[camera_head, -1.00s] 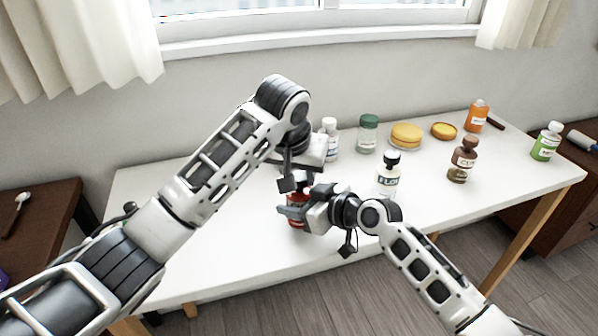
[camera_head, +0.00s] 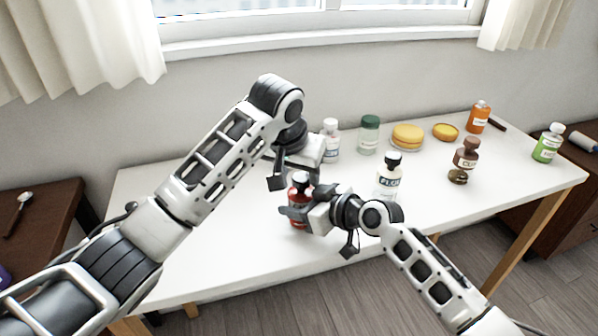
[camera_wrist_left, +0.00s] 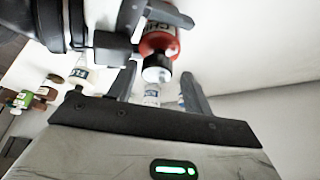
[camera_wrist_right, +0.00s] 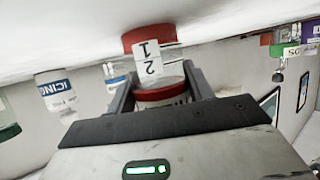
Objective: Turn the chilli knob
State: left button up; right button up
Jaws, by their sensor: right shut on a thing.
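The chilli bottle (camera_head: 300,194) is red with a dark cap and stands near the table's left front part. In the left wrist view the bottle (camera_wrist_left: 160,42) shows part of its label, and its dark knob (camera_wrist_left: 157,72) has a pale end. My right gripper (camera_head: 292,214) is shut on the bottle's body from the right. In the right wrist view a red object with a white numbered label (camera_wrist_right: 148,66) sits between the fingers. My left gripper (camera_head: 296,178) is open around or just above the knob, its fingers apart; I cannot tell whether they touch it.
On the white table (camera_head: 230,230), a white bottle (camera_head: 331,140), a green-lidded jar (camera_head: 369,134) and yellow-lidded dishes (camera_head: 407,136) stand behind. A black-capped bottle (camera_head: 389,178), a brown bottle (camera_head: 463,160), an orange bottle (camera_head: 478,118) and a green one (camera_head: 548,144) stand to the right.

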pick_arm(q)
jog(key=shift+s+d+r, duration=0.1)
jog(key=shift+s+d, duration=0.15)
jog(key=shift+d, duration=0.1)
jog(key=shift+r, duration=0.3)
jog(key=v, duration=0.7)
jog(key=shift+a, duration=0.35)
jog(key=s+d+n+t+y, duration=0.4)
jog(key=s+n+t, duration=0.1)
jog(key=s+n, duration=0.15)
jog(key=shift+n, duration=0.35)
jog(key=x, duration=1.2)
jog(key=shift+w+a+r, duration=0.1)
jog(key=shift+w+r, duration=0.05)
jog(key=shift+r, duration=0.05)
